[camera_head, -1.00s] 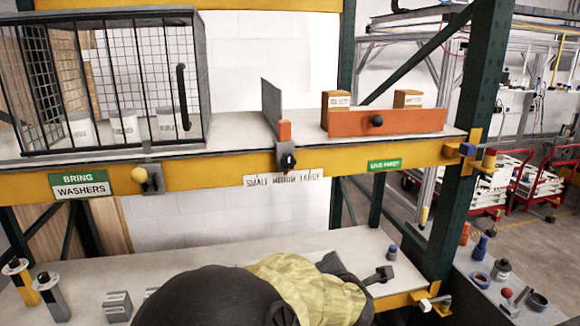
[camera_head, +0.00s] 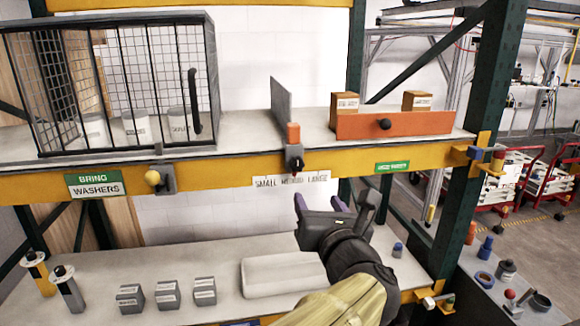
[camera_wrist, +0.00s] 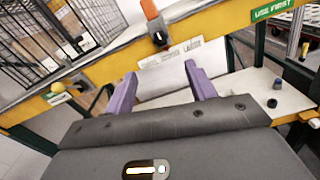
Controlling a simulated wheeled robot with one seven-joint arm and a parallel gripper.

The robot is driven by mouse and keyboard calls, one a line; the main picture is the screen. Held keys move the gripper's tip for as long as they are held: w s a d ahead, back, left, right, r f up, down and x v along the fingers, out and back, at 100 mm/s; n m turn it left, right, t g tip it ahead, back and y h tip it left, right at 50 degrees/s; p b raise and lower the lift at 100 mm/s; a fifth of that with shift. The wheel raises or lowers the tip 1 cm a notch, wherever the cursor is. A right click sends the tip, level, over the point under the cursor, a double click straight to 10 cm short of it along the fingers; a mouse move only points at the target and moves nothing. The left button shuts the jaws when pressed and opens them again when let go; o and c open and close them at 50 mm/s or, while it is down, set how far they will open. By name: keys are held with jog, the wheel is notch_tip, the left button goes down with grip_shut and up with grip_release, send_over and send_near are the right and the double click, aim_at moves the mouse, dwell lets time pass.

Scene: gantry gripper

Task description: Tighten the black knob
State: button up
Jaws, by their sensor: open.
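A small black knob (camera_head: 296,164) sits on the front of the yellow upper shelf beam, below an orange piece at the foot of the grey divider. It also shows in the wrist view (camera_wrist: 159,39), ahead of my fingers. Another black knob (camera_head: 384,124) is on the orange panel further right. The frames do not settle which one the task names. My gripper (camera_head: 336,196) is open, below and to the right of the beam knob, apart from it. Its purple fingers (camera_wrist: 160,70) are spread, with nothing between them.
The yellow beam (camera_head: 225,189) runs across ahead. A yellow ball knob (camera_head: 153,178) juts out left of the black one. A wire cage (camera_head: 110,85) stands on the upper shelf. Small grey blocks (camera_head: 167,296) and a pale slab (camera_head: 270,276) lie on the lower shelf. A green post (camera_head: 475,150) stands right.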

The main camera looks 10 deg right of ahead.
send_near(298, 165)
jog(key=w, duration=0.2)
jog(key=shift+w+d+b, duration=0.1)
jog(key=shift+w+b, duration=0.45)
jog(key=shift+w, duration=3.15)
jog(key=c, duration=1)
